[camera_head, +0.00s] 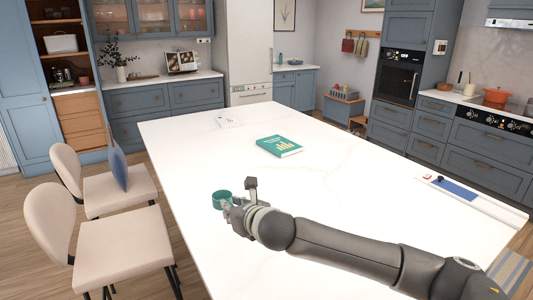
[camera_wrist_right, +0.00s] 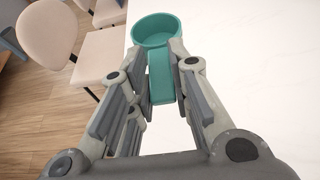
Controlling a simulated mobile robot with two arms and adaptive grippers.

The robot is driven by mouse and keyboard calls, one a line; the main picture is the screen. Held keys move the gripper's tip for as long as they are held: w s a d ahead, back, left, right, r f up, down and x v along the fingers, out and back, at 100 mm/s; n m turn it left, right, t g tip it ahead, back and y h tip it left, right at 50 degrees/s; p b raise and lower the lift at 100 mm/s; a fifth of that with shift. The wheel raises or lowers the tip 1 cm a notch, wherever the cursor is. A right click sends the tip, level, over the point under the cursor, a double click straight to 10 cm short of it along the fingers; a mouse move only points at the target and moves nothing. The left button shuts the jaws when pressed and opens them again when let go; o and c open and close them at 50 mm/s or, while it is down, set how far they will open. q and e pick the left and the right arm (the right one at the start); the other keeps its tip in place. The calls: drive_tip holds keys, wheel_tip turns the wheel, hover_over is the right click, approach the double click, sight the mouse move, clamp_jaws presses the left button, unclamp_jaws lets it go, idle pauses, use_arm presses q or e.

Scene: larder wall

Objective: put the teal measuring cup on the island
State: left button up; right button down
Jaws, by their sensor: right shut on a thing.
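The teal measuring cup (camera_head: 221,199) is at the left edge of the white island (camera_head: 330,170), at the fingers of my right gripper (camera_head: 232,205). In the right wrist view, the cup (camera_wrist_right: 157,33) has its round bowl beyond the fingertips, open side up. Its flat handle lies between the two fingers of my right gripper (camera_wrist_right: 163,60), which is shut on it. The cup shows over or on the island's white top near its left edge; I cannot tell whether it touches. My left gripper is not in view.
A teal book (camera_head: 279,146) lies mid-island, with a white paper (camera_head: 228,122) farther back. A board with a blue item (camera_head: 455,189) lies at the right edge. Two beige chairs (camera_head: 117,235) stand along the left side. Much of the island top is clear.

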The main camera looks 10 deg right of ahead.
drive_tip(key=shift+w+d+r, duration=0.1)
drive_tip(key=shift+w+r, duration=0.05)
drive_tip(key=d+f, duration=0.3)
drive_tip(key=d, duration=0.1)
drive_tip(key=w+d+f+p, duration=0.1)
drive_tip(key=d+f, duration=0.1)
drive_tip(key=d, duration=0.2)
drive_tip(key=w+d+f+p, duration=0.1)
drive_tip(key=d+f, duration=0.2)
drive_tip(key=d, duration=0.2)
drive_tip(key=shift+f, duration=0.3)
drive_tip(key=f, duration=0.1)
drive_tip(key=f+p, duration=0.1)
drive_tip(key=f, duration=0.1)
drive_tip(key=shift+d, duration=0.35)
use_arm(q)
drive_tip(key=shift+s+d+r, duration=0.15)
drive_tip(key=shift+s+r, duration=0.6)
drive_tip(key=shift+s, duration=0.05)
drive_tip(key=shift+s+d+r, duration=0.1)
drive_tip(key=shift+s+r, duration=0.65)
use_arm(e)
drive_tip(key=shift+w+f, duration=0.1)
drive_tip(key=shift+f, duration=0.35)
drive_tip(key=shift+f, duration=0.1)
drive_tip(key=c, duration=1.3)
unclamp_jaws()
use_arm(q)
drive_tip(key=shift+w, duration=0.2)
